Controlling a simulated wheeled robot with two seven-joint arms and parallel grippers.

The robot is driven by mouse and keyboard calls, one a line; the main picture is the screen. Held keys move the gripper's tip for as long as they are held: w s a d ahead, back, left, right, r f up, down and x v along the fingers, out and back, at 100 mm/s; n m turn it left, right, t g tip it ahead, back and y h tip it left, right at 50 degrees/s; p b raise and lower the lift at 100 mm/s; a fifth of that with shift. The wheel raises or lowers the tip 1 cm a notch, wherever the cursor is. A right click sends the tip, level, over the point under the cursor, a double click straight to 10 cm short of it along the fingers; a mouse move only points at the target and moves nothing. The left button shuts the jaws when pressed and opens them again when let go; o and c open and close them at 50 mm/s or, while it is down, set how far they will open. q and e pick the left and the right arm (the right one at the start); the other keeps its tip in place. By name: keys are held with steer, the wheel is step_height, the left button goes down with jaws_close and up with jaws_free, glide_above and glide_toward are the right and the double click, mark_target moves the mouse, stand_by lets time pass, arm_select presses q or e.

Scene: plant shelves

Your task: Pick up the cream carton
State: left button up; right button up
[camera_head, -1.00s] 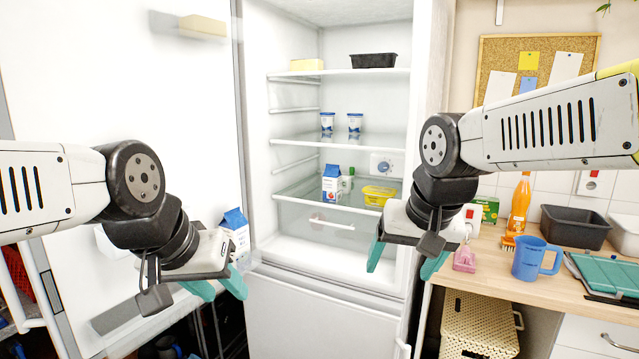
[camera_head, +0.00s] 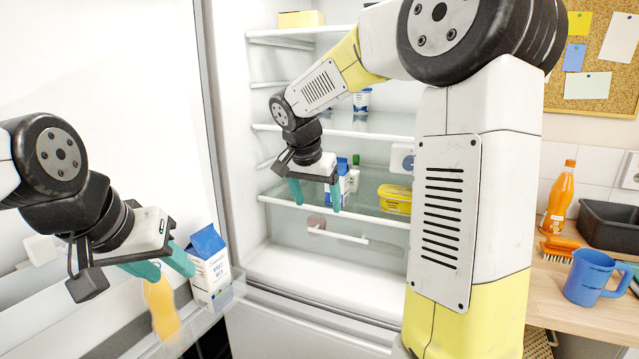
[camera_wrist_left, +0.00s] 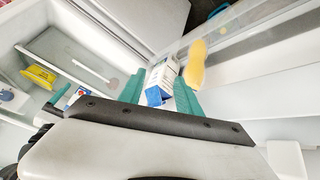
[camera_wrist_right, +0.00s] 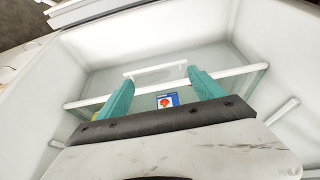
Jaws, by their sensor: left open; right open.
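A small white carton (camera_head: 343,186) with a blue top stands on the lower fridge shelf, partly hidden by my right gripper (camera_head: 316,196). It matches the cream carton, though its label is unreadable. In the right wrist view the carton (camera_wrist_right: 167,100) shows a blue edge and a red mark, between the open fingers. My right gripper is open and empty, in front of the carton. My left gripper (camera_head: 168,266) is open and empty by the fridge door. A larger blue-topped milk carton (camera_head: 211,275) stands in the door rack beside it.
A yellow tub (camera_head: 396,198) stands on the same shelf, right of the carton. A yellow bottle (camera_head: 160,308) is in the door rack (camera_head: 228,300). A blue mug (camera_head: 592,278) and orange bottle (camera_head: 559,203) are on the counter.

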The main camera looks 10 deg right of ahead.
steer(key=w+d, duration=0.1)
steer(key=w, duration=0.1)
steer(key=w+d, duration=0.2)
steer(key=w, duration=0.1)
steer(key=w+d, duration=0.2)
steer(key=w, duration=0.1)
steer(key=shift+d, duration=0.25)
steer(key=shift+x, duration=1.15)
steer(key=shift+w+d+f, duration=0.15)
steer(key=shift+w+f, duration=0.05)
steer(key=shift+f, duration=0.2)
jaws_close()
